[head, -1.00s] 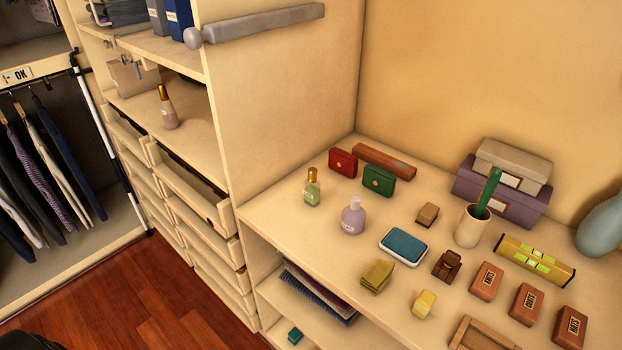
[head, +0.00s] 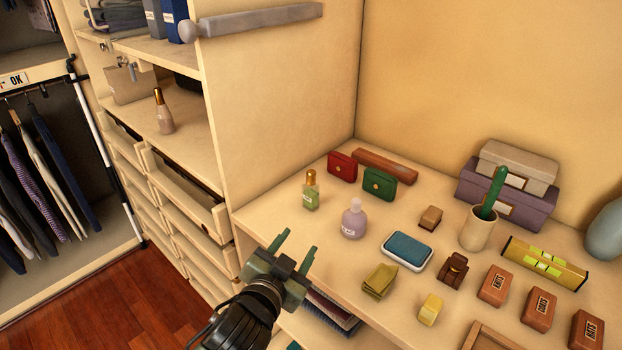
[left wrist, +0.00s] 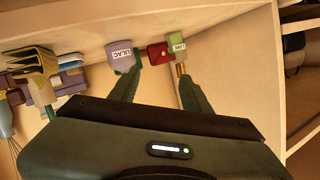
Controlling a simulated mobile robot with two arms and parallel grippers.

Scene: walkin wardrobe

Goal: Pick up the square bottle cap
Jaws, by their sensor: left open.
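No loose cap can be singled out for certain. A square-bodied green bottle (head: 310,198) with a gold cap (head: 311,176) stands upright on the counter. It also shows upside down in the left wrist view (left wrist: 178,45), beyond the fingers. A lilac bottle (head: 354,222) with a pale cap stands to its right; it shows in the left wrist view (left wrist: 122,57) too. My left gripper (head: 297,246) is open and empty at the counter's front edge, nearer than both bottles and apart from them. My right gripper is not in view.
A red case (head: 342,166) and green case (head: 379,183) stand behind the bottles. A blue pad (head: 407,250), olive cloth (head: 379,281) and yellow block (head: 431,308) lie to the right. Another gold-capped bottle (head: 164,112) stands on the left shelf. A tall panel (head: 280,100) divides shelf and counter.

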